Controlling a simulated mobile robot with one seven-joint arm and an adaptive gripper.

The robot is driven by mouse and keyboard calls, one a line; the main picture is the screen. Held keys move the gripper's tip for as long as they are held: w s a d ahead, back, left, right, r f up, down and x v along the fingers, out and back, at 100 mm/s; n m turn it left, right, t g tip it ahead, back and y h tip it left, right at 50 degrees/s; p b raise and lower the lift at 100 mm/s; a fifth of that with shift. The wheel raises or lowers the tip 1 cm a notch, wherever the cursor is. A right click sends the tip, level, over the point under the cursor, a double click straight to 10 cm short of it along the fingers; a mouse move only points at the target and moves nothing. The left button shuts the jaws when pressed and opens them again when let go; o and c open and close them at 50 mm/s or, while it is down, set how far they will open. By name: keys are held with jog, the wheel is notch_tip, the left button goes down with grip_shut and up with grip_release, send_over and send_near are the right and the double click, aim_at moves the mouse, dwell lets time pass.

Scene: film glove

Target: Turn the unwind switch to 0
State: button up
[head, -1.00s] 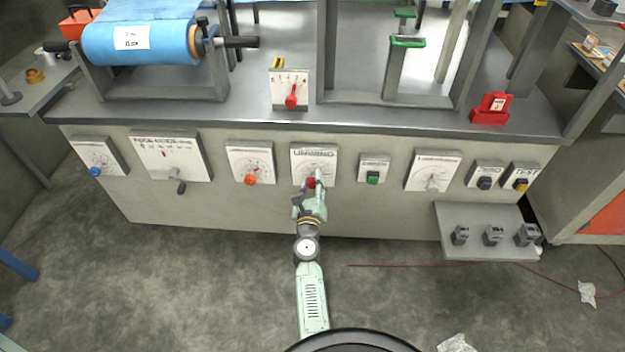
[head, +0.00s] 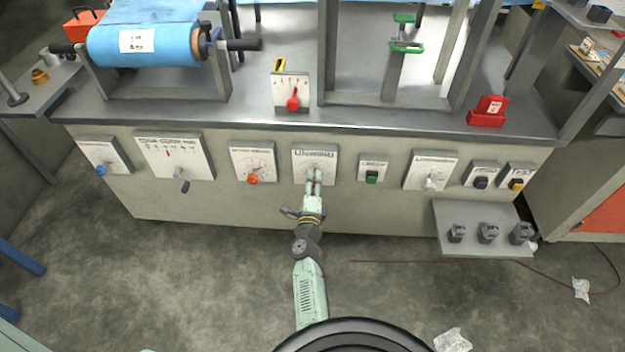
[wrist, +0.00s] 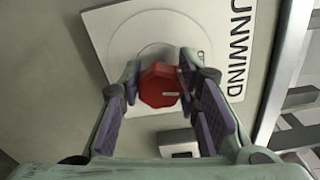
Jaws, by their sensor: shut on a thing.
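The unwind switch is a red knob (wrist: 160,85) on a white plate (wrist: 120,20) marked UNWIND, seen in the wrist view. In the head view its plate (head: 328,158) is in the middle of the bench's front panel, and my gripper hides the knob. My gripper (wrist: 157,86) is shut on the red knob, with one finger on each side of it. In the head view my gripper (head: 314,178) reaches up to the plate from below. The knob's pointer and most of the scale marks cannot be read.
An orange knob (head: 253,179) is to the left and a green button (head: 372,177) to the right on the same panel. A lever plate (head: 175,157) is further left. A grey shelf (head: 455,245) juts out at lower right. The floor in front is mostly clear.

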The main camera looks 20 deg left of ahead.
jog(key=shift+w+r+n+p, duration=0.1)
jog(key=shift+n+p, duration=0.2)
jog(key=shift+n, duration=0.8)
jog(key=o, duration=1.2)
jog(key=v, duration=0.7)
jog(key=shift+s+d, duration=0.1)
jog(key=shift+s, duration=0.25)
